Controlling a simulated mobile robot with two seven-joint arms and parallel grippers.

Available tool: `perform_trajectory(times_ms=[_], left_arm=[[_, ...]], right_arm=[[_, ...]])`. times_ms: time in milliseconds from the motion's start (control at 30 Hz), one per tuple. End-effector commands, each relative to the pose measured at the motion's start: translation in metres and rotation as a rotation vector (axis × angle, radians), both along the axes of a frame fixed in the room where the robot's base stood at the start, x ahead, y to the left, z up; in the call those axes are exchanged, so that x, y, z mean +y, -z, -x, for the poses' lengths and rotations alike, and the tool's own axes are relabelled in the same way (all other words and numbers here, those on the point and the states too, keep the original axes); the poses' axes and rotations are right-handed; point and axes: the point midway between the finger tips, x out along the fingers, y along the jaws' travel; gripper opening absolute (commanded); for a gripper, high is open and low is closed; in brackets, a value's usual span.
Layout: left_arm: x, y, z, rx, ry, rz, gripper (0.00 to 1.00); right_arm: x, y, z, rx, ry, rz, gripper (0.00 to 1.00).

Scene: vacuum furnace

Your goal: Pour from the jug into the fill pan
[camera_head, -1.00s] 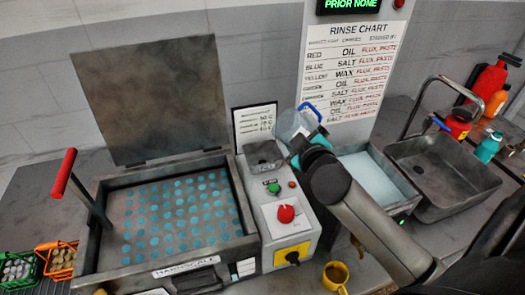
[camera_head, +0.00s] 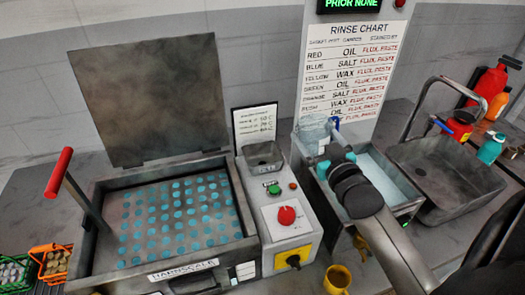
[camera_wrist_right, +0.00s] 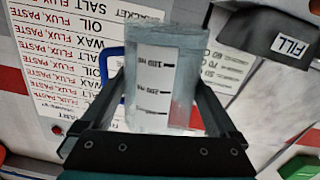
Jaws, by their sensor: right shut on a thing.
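The clear jug (camera_head: 316,126), with a blue handle and volume marks, is held in front of the rinse chart, to the right of the fill pan (camera_head: 263,152). My right gripper (camera_head: 333,153) is shut on the jug. In the right wrist view the jug (camera_wrist_right: 165,72) sits between the two fingers of the gripper (camera_wrist_right: 155,90). The fill pan, a small grey open pan on the control box, shows there at upper right with its FILL label (camera_wrist_right: 290,46). The jug is apart from the pan. Its liquid level cannot be told. My left gripper is not in view.
The furnace tray (camera_head: 245,232) with teal discs lies left under a raised lid (camera_head: 150,100). A red-handled lever (camera_head: 60,172) stands beside it. A water basin (camera_head: 400,195) and grey sink (camera_head: 478,208) lie right. A yellow mug (camera_head: 338,278) stands in front.

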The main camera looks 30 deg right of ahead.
Motion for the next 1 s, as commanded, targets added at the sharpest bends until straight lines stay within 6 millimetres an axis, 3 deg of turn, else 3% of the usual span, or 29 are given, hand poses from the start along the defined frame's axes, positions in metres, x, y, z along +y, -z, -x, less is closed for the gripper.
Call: perform_trajectory(times_ms=[300, 1000], left_arm=[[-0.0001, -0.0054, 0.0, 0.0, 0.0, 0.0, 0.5], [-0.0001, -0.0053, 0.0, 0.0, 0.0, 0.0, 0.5]], right_arm=[[-0.0074, -0.0077, 0.0045, -0.078, 0.0, -0.115, 0.28], [-0.0072, -0.008, 0.0045, -0.081, -0.001, -0.118, 0.28]])
